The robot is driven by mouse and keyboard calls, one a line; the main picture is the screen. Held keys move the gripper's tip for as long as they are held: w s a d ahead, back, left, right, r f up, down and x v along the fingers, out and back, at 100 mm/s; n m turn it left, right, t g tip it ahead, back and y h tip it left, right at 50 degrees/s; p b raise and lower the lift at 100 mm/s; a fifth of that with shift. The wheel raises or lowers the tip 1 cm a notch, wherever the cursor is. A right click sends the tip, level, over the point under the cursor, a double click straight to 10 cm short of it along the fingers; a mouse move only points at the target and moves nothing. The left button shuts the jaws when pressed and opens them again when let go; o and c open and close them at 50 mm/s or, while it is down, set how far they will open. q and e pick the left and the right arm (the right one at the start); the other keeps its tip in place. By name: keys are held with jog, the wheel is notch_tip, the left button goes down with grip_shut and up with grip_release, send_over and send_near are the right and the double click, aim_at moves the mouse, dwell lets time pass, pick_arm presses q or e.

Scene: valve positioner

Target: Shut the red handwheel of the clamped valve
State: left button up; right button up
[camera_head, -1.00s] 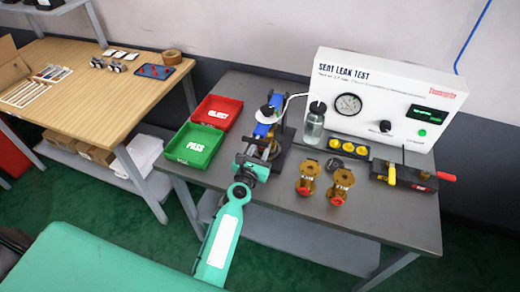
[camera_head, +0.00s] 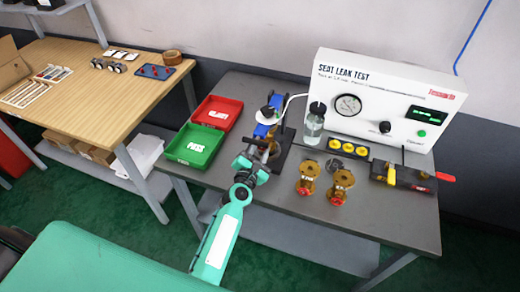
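The clamped valve (camera_head: 273,147) is a brass body in a dark stand with a blue clamp (camera_head: 262,131) on the grey bench. A white disc with a dark centre (camera_head: 266,115) sits above it, with a white hose running right. Its red handwheel does not show; my gripper covers the valve's near side. My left gripper (camera_head: 257,153) is at that near side, its teal body tilted. Its fingertips are too small and covered to tell whether they are open or shut, or whether they touch the wheel. My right gripper is not in view.
Red (camera_head: 216,112) and green (camera_head: 194,146) trays lie left. A clear bottle (camera_head: 314,123) and the leak tester (camera_head: 388,98) stand behind.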

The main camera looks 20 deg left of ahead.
pick_arm(q)
jog(key=m, duration=0.3)
jog(key=shift+m+p, duration=0.3)
jog(key=shift+m, duration=0.2)
jog(key=o, duration=1)
jog(key=shift+c, duration=0.2)
jog(key=shift+s, duration=0.15)
jog(key=s+b, duration=0.2)
jog(key=s, duration=1.1)
jog(key=shift+s+a+b, duration=0.25)
jog(key=shift+s+b, duration=0.05)
jog(key=shift+b, duration=0.1)
